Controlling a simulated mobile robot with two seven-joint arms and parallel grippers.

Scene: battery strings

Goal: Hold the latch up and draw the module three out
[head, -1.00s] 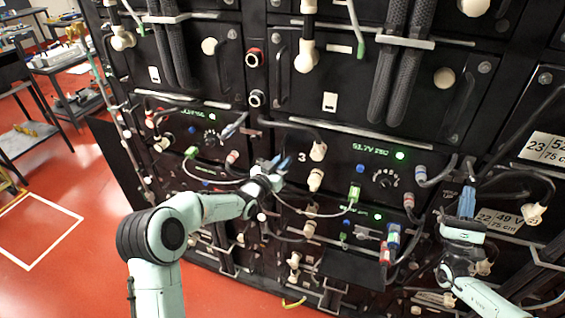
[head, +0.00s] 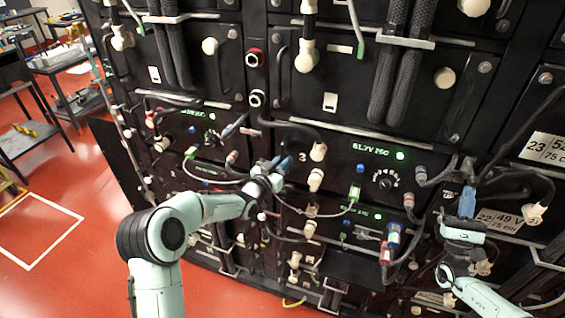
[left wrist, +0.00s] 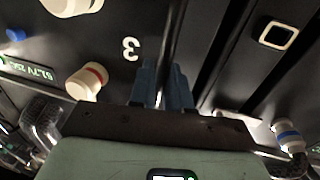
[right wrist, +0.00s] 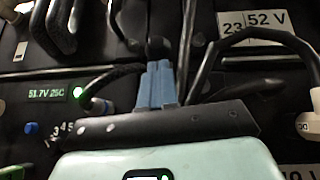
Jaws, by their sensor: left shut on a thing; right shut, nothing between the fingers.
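Module three (head: 330,172) is a black unit marked with a white 3 and a lit display. Its "3" also shows upside down in the left wrist view (left wrist: 131,49). My left gripper (head: 284,164) is at the module's left end, its blue fingers shut on a dark handle bar (left wrist: 168,55) beside the 3. My right gripper (head: 467,200) is shut and empty at the module's right end. Its fingertips (right wrist: 157,75) are just below a small dark piece, perhaps the latch (right wrist: 150,47); I cannot tell whether they touch it.
Cables with red, blue and green plugs (head: 391,242) hang around the module front. A similar module (head: 185,130) is to the left. Labels 23 (head: 546,147) and 22 (head: 500,220) mark the right side. The red floor (head: 75,180) is open at the left.

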